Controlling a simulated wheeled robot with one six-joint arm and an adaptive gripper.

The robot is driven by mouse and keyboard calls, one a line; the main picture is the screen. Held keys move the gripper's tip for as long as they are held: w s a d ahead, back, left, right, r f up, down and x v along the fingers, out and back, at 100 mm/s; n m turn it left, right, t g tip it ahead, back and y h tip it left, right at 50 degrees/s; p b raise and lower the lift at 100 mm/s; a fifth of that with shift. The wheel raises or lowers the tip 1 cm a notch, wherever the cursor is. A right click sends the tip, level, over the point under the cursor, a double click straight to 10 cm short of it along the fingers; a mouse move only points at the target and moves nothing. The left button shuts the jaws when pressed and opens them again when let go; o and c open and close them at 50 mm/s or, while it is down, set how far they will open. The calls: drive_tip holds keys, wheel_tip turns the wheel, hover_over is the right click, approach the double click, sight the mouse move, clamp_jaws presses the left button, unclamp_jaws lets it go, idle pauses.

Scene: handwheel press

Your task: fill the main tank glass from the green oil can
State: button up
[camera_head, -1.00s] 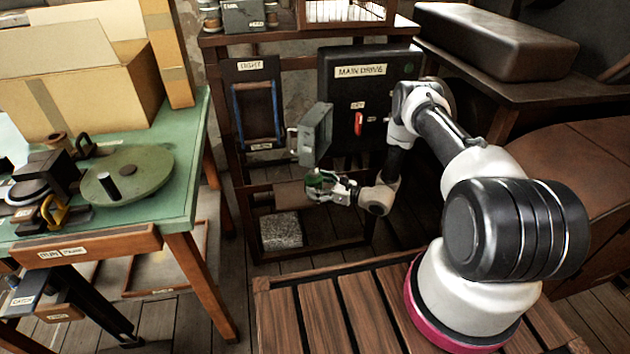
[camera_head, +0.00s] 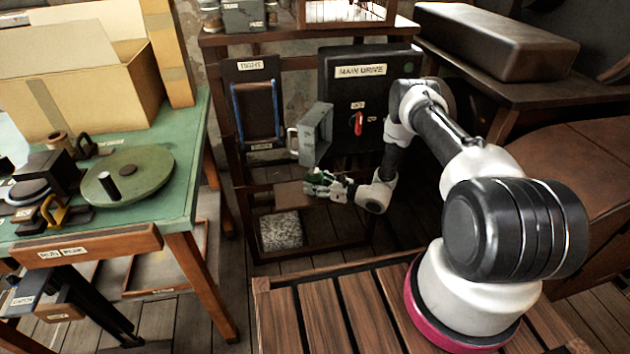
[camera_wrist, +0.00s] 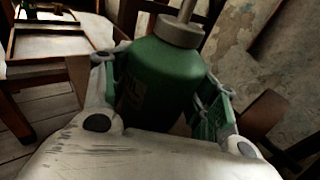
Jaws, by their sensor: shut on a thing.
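My gripper (camera_head: 322,184) is shut on the green oil can (camera_wrist: 163,75) beside the wooden rack, below the grey open box. In the wrist view the can sits between both fingers, with its grey collar and thin spout at the top of the picture; the spout's tip is out of frame. In the head view the fingers hide most of the can, so its tilt is hard to tell. A dark panel with blue side strips (camera_head: 257,112) hangs on the rack, up and left of my gripper. I cannot tell which thing is the main tank glass.
A black box labelled MAIN DRIVE (camera_head: 359,85) with a red lever stands behind my arm. The grey open box (camera_head: 316,134) juts out just above my gripper. A speckled block (camera_head: 281,230) lies low in the rack. A green-topped bench (camera_head: 185,170) is at left.

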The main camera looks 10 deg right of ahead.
sight(318, 174)
drive_tip(key=shift+r, duration=2.25)
